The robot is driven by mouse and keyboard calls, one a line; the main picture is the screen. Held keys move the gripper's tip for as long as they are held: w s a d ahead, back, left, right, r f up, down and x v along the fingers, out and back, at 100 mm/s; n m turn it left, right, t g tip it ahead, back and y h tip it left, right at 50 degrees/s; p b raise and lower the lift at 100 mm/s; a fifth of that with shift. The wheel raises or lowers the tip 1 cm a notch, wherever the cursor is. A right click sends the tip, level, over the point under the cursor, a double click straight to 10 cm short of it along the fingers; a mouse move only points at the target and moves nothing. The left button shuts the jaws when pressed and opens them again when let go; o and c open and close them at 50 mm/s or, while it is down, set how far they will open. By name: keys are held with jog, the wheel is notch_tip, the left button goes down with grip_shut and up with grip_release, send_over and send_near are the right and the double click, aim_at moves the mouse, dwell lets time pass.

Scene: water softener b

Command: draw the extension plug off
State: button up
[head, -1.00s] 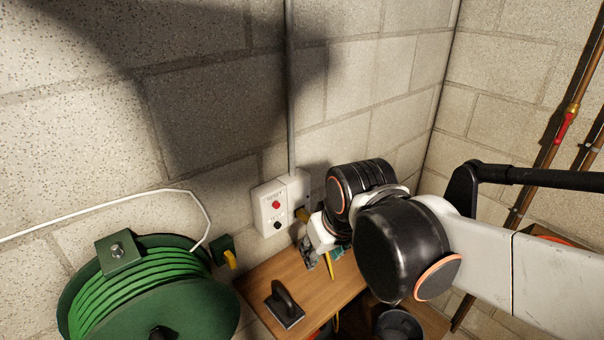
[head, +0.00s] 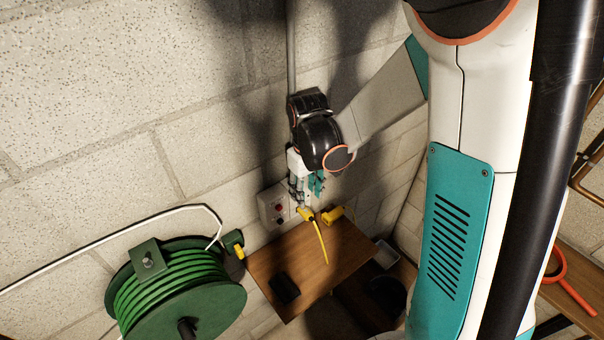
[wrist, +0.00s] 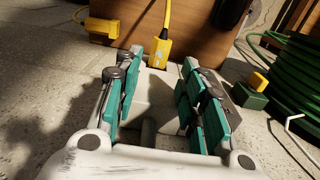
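A yellow plug (head: 306,214) with a yellow cord sits at the lower right of the white wall socket box (head: 272,206). The cord hangs down over the wooden board. My gripper (head: 306,190) points down just above the plug. In the wrist view my gripper (wrist: 163,66) is open, its teal-padded fingers apart with nothing held between them. The yellow plug (wrist: 155,52) shows beyond and between the fingertips there, against the pale socket box. I cannot tell whether a finger touches it.
A second yellow connector (head: 333,215) is just right of the plug. A wooden shelf (head: 330,250) with a dark-handled tool (head: 284,288) is below. A green cable reel (head: 175,285) stands left, with a green and yellow fitting (head: 235,244) beside it. A dark bucket (head: 388,294) is lower right.

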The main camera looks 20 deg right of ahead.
aim_at(306, 211)
notch_tip(306, 211, down, 9)
jog(key=b, duration=0.5)
jog(key=shift+r, duration=0.45)
jog(key=c, duration=0.4)
grip_shut()
jog(key=shift+s+d, duration=0.15)
jog(key=shift+s, duration=0.25)
jog(key=shift+s+d+r+b, duration=0.1)
jog(key=shift+s+d+b, duration=0.2)
jog(key=shift+s, duration=0.8)
jog(key=shift+s+d+b, duration=0.1)
jog(key=shift+s+d, duration=0.3)
jog(key=shift+s, duration=0.7)
